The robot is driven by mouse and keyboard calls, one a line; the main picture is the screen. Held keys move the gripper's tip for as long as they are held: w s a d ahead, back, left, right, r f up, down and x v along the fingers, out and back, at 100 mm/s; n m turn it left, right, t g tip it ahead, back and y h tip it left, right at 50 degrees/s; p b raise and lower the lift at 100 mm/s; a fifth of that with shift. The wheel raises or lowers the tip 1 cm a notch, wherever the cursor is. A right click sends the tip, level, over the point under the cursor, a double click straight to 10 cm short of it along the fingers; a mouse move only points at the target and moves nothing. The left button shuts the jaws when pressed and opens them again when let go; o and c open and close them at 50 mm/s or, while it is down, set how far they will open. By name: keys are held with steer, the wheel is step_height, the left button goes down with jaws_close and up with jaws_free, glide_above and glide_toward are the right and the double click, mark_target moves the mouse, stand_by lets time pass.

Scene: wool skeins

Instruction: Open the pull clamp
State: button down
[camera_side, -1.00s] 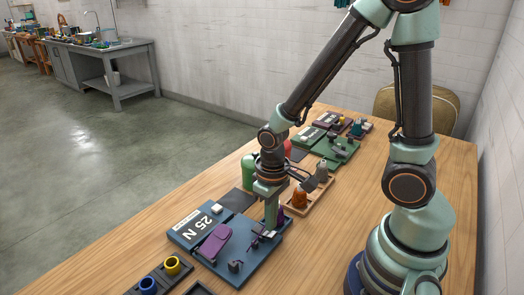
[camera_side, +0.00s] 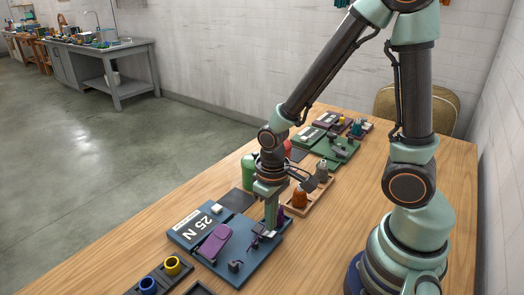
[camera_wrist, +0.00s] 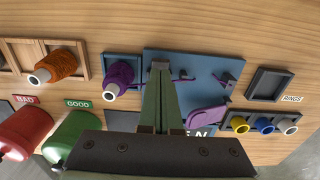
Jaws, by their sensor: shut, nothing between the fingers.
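The pull clamp sits on a blue board marked 25 N (camera_side: 188,238). Its flat purple lever (camera_side: 214,242) lies near the board's middle and also shows in the wrist view (camera_wrist: 207,116). My gripper (camera_side: 270,229) points down at the board's right end, beside the clamp parts. It is shut and empty, its fingertips together in the wrist view (camera_wrist: 160,68). Whether the fingertips touch a clamp part is unclear.
A wooden tray with an orange skein (camera_side: 300,198) stands just behind my gripper. Yellow (camera_side: 172,266) and blue (camera_side: 148,285) rings sit in a holder at the front. Bare table lies to the right.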

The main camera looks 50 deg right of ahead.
steer(key=shift+f, duration=1.1)
stand_by(0.6)
steer(key=shift+r, duration=3.55)
step_height(320, 180, up, 15)
steer(key=w+d+t, duration=0.1)
steer(key=d+t, duration=0.1)
steer(key=t, duration=0.3)
steer(key=shift+d+f+t, duration=0.2)
steer(key=shift+d+t, duration=0.1)
steer(key=shift+d, duration=0.1)
